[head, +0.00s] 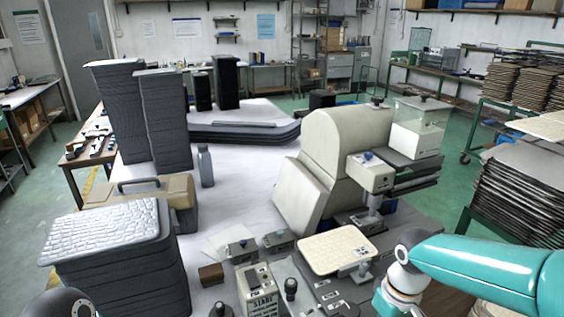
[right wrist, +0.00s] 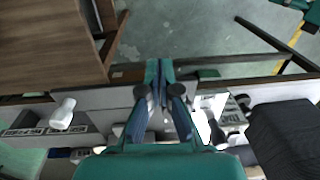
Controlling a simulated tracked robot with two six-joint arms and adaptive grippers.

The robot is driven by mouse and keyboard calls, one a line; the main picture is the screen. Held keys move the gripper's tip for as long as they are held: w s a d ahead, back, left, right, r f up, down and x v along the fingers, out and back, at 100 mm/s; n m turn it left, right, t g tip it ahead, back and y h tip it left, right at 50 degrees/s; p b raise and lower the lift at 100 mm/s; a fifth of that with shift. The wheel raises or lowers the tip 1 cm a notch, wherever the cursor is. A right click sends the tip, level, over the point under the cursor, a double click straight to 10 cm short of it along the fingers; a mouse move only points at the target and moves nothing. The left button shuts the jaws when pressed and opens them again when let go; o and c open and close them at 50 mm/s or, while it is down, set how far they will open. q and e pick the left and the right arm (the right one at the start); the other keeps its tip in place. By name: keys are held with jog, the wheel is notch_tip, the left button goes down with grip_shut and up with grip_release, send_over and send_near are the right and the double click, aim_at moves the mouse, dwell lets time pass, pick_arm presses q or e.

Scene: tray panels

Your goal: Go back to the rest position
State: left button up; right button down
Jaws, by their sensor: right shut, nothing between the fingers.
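My right gripper (right wrist: 159,72) shows in the right wrist view, its teal fingers together at the tips with nothing between them. It is above the edge of the workbench, with green floor beyond. In the head view my teal right arm comes in from the right, over the front right of the bench; its fingers cannot be made out there. Only a dark rounded joint of my left arm shows at the bottom left edge of the head view. My left gripper is out of view.
A cream machine (head: 340,155) stands on the white bench (head: 245,205). A tray panel (head: 338,249) lies on a small stand in front of it. Tall dark stacks (head: 163,120) and a tray-topped stack (head: 110,260) are at left. A grey bottle (head: 206,167) stands mid-bench.

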jog(key=s+a+f+m+y, duration=0.1)
jog(key=s+a+f, duration=0.1)
jog(key=f, duration=0.6)
jog(key=s+a+f+m+y, duration=0.1)
jog(key=s+a+f, duration=0.15)
jog(key=f, duration=0.45)
jog(key=s+a+f+m+y, duration=0.1)
jog(key=s+a+f+m, duration=0.2)
jog(key=s+f, duration=0.7)
notch_tip(320, 180, down, 3)
jog(key=shift+s+r+m+t, duration=0.1)
jog(key=shift+s+m+t, duration=0.3)
jog(key=shift+m, duration=0.3)
